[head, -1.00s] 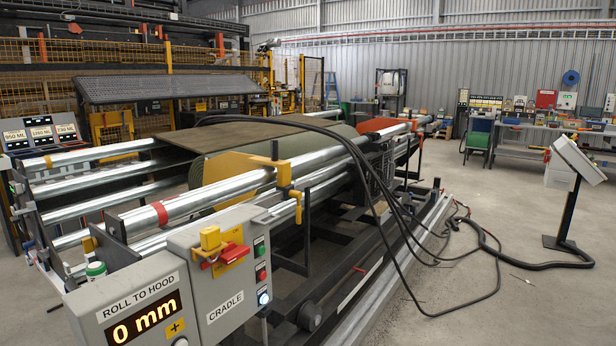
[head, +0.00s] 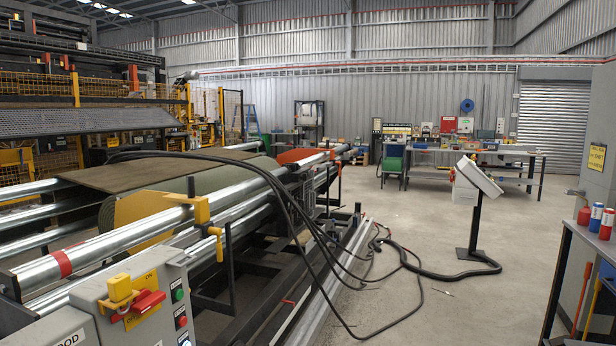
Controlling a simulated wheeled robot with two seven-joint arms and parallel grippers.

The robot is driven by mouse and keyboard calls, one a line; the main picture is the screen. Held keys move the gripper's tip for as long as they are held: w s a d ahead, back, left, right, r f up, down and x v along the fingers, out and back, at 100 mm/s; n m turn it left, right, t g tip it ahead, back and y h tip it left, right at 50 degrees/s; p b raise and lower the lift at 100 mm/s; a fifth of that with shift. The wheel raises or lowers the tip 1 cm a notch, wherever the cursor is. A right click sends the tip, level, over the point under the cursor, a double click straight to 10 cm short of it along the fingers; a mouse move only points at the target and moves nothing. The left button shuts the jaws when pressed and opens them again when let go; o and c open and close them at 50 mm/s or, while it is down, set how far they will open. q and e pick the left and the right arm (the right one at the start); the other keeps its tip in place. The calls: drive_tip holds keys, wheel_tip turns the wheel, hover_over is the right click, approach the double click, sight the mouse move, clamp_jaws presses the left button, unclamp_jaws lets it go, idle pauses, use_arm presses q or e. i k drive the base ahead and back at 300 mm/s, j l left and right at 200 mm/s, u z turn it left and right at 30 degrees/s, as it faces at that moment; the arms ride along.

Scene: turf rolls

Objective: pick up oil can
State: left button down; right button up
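I cannot pick out an oil can for certain. Neither of my grippers shows in the head view.
A roller machine (head: 130,240) with a grey control box (head: 130,300) fills the left. Black hoses (head: 310,225) trail from it onto the floor. A console on a post (head: 476,205) stands right of centre. Open concrete floor (head: 480,310) lies between machine and right bench.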

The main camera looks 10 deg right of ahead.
sight(584, 217)
drive_tip(key=i+l+z, duration=0.3)
drive_tip(key=i+l, duration=0.15)
drive_tip(key=i+l+z, duration=0.35)
drive_tip(key=i, duration=0.15)
drive_tip(key=i+l+z, duration=0.15)
drive_tip(key=i+z, duration=0.15)
drive_tip(key=i, duration=0.25)
drive_tip(key=i+z, duration=0.35)
drive_tip(key=i, duration=1.65)
drive_tip(key=i+z, duration=0.2)
drive_tip(key=i, duration=0.25)
drive_tip(key=i+j+z, duration=0.2)
drive_tip(key=i, duration=0.25)
drive_tip(key=i+j+z, duration=0.2)
drive_tip(key=i, duration=0.25)
